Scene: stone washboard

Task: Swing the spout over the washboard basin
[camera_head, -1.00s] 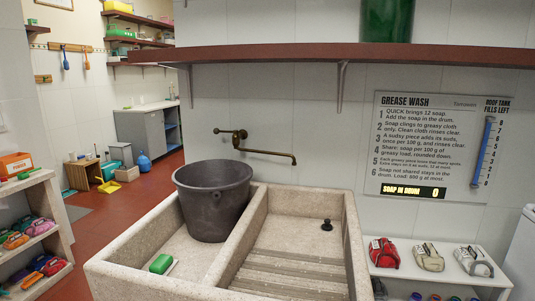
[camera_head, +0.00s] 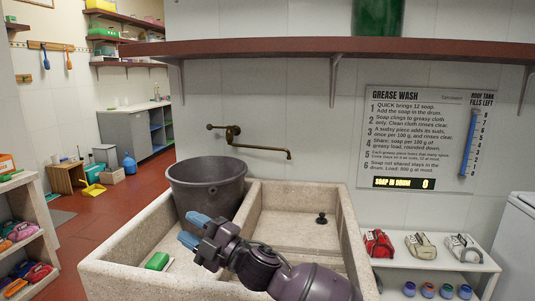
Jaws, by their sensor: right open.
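The brass spout (camera_head: 262,148) comes from a wall tap (camera_head: 231,131) and runs to the right, its tip bent down. In the picture the tip is above the back of the washboard basin (camera_head: 295,233), the right compartment of the stone sink. I cannot tell how far the spout stands out from the wall. My right gripper (camera_head: 193,230) is open and empty, with blue fingertips pointing left. It shows in front of the bucket's lower part and the sink's divider, well below the spout. My left gripper is not in view.
A dark grey bucket (camera_head: 207,189) stands in the left compartment, left of the spout. A green soap bar (camera_head: 157,261) lies near it. A red-brown shelf (camera_head: 340,52) runs along the wall above the tap. The air around the spout is clear.

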